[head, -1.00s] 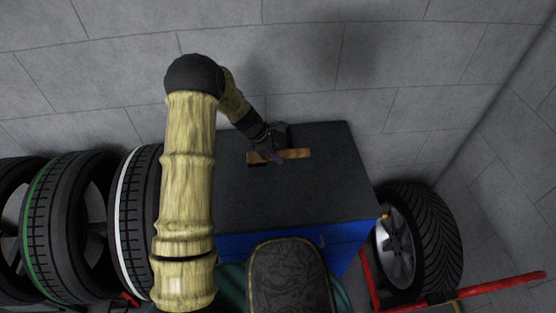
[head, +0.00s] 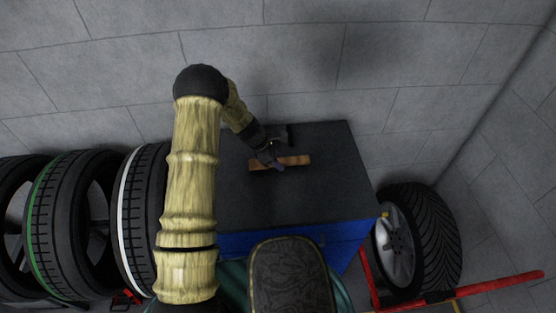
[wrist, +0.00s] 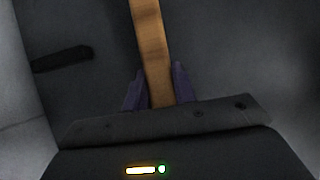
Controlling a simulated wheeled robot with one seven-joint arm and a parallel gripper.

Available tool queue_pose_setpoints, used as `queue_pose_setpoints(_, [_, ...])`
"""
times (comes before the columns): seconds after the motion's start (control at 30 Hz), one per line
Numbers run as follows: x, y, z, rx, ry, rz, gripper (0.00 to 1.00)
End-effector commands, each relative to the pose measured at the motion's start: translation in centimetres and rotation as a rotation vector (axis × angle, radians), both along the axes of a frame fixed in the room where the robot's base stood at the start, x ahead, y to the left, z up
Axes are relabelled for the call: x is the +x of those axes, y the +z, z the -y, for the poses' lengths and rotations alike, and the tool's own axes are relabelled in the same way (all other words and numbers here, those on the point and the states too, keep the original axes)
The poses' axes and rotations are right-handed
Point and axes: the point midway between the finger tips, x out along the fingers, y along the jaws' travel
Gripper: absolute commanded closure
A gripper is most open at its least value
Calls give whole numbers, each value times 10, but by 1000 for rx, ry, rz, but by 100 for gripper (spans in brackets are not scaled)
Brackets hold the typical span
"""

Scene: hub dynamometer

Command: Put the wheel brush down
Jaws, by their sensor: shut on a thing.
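The wheel brush shows as a brown wooden bar (head: 295,161) over the black top of a blue cabinet (head: 340,190). In the wrist view its wooden handle (wrist: 152,50) runs up from between the two purple fingers. My gripper (head: 274,164) is shut on the handle; it also shows in the wrist view (wrist: 158,92). I cannot tell whether the brush touches the top or hangs just above it. Its bristles are not clearly seen.
Several tyres (head: 140,215) stand at the left of the cabinet. A wheel with a silver rim (head: 400,240) stands at the right by a red rail (head: 500,285). A grey block wall (head: 400,70) is close behind. The right part of the top is bare.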

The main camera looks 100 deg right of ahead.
Motion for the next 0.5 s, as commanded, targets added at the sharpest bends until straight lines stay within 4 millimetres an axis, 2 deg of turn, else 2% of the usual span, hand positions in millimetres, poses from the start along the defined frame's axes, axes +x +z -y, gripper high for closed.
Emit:
queue_pose_setpoints(0.07, [0,-3,0,0,0,0,100])
queue_pose_setpoints(0.1, [0,-2,0,0,0,0,65])
queue_pose_setpoints(0.17, [0,-2,0,0,0,0,53])
queue_pose_setpoints(0.5, [0,0,0,0,0,0,51])
